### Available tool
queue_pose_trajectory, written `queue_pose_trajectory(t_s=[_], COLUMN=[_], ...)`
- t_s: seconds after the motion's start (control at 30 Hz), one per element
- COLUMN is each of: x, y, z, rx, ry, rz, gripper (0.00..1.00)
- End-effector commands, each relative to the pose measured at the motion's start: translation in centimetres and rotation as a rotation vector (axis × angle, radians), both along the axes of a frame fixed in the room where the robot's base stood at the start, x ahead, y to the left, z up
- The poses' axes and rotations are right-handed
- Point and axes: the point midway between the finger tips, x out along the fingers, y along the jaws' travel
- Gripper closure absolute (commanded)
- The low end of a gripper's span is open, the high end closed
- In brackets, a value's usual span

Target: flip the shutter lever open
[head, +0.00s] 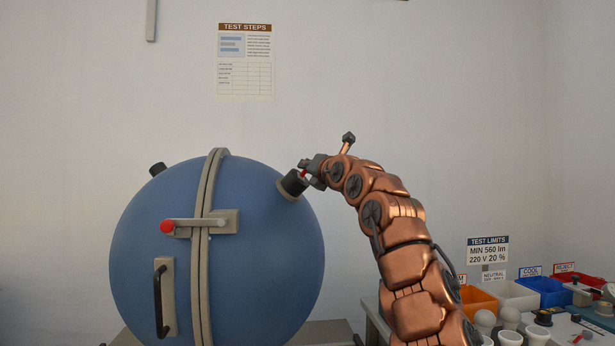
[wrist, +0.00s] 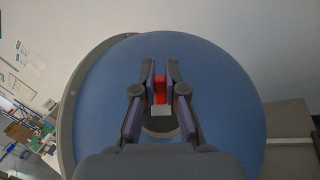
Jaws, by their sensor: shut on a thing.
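The blue sphere (head: 265,240) fills the left half of the head view, with a dark port (head: 292,185) on its upper right. My gripper (head: 311,168) is at this port. The shutter lever shows as a small red piece (head: 304,174) by the port. In the wrist view the red lever (wrist: 159,92) sits between the two fingers of my gripper (wrist: 161,72), above a pale plate (wrist: 161,110). The fingers are shut on the lever. The port itself is partly hidden by my gripper in the wrist view.
A red-knobbed latch (head: 190,224) and a dark handle (head: 160,300) are on the sphere's front. At the lower right are several bins, including an orange bin (head: 476,300) and a blue bin (head: 545,290), with cups and bulbs. The wall behind is clear around my arm.

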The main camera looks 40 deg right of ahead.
Motion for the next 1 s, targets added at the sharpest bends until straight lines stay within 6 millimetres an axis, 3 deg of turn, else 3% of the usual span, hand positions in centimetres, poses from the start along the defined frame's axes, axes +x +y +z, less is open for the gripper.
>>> queue_pose_trajectory(t_s=[1.0], x=[-0.37], y=[0.25], z=[-0.60], rx=[-0.036], ry=[-0.144], rz=[-0.093], gripper=[1.00])
